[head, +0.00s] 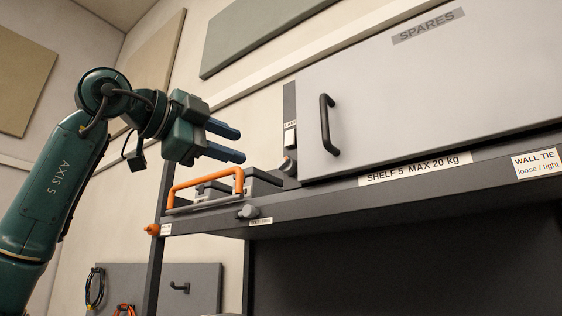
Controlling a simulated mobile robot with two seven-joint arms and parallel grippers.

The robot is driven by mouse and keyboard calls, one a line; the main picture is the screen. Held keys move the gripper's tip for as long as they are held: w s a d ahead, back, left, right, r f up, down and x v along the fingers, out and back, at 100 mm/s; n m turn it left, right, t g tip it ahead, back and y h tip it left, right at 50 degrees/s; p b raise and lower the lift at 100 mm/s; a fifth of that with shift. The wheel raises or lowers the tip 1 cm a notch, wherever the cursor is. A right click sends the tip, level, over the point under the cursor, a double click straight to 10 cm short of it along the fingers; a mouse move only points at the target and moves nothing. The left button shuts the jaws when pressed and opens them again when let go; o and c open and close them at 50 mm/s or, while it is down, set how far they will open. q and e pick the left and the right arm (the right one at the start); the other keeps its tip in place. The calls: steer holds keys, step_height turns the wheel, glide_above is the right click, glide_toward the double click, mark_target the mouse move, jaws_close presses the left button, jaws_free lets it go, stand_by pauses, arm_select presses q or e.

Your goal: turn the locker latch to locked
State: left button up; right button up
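My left gripper (241,146) is in the upper left of the head view, its two blue fingers pointing right. The fingers are apart with nothing between them. A grey locker (430,95) labelled SPARES stands on the shelf at the right, its door closed against the frame. It has a black bar handle (328,125) near its left edge. A small dark round knob with an orange mark (289,165) sits left of the door, below a white switch. I cannot tell whether this knob is the latch, or how it is set. The gripper is left of it, apart. My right gripper is out of view.
An orange-handled carrier (205,181) with grey boxes stands on the shelf's left end, below the gripper. Open air lies left of the locker.

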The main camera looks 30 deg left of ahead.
mark_target(281, 163)
arm_select(q)
steer(key=shift+p+x, duration=1.75)
steer(key=shift+x, duration=4.1)
steer(key=shift+d, duration=0.1)
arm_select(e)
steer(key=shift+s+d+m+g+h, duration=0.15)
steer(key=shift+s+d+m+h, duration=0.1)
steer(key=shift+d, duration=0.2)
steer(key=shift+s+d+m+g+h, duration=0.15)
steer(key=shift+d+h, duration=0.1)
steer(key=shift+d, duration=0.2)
arm_select(q)
steer(key=c, duration=0.7)
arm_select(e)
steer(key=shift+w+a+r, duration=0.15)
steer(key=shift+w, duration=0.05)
